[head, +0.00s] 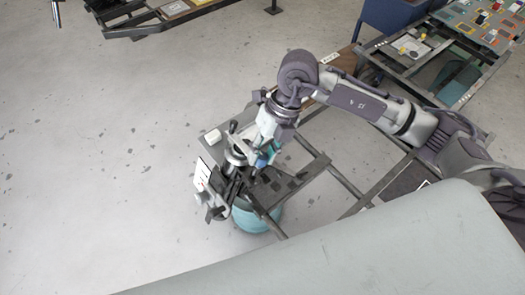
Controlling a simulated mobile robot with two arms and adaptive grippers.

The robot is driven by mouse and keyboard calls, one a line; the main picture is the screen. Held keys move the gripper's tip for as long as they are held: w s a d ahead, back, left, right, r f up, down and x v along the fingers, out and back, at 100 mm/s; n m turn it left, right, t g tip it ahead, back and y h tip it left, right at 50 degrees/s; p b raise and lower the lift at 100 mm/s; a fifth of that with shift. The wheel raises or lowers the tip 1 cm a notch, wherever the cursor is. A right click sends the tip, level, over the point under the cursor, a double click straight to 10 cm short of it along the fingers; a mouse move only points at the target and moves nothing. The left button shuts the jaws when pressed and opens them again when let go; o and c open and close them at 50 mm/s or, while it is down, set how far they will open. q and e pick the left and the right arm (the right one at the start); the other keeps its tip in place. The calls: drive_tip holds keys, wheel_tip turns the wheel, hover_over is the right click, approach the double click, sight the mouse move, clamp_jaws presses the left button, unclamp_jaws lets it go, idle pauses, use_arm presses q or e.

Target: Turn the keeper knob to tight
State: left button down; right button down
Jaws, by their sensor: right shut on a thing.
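My right gripper (263,160) reaches down from the right onto a metal spring-suspension fixture (235,180) at the corner of a dark frame table. It is shut on a small part at the fixture's right side, where the keeper knob seems to be. The fingers hide most of that part, so I cannot read the knob's setting. A white panel (202,175) with small red and dark marks stands at the fixture's left side. My left gripper is not in view.
A teal round container (257,219) stands under the fixture. A small white block (212,136) lies to the upper left. Frame rails (340,180) run to the right. A large grey surface (380,255) fills the lower right. The floor at left is clear.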

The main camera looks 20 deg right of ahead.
drive_tip(key=shift+w+r, duration=0.1)
idle(0.4)
drive_tip(key=c, duration=0.8)
unclamp_jaws()
drive_tip(key=v, duration=1.2)
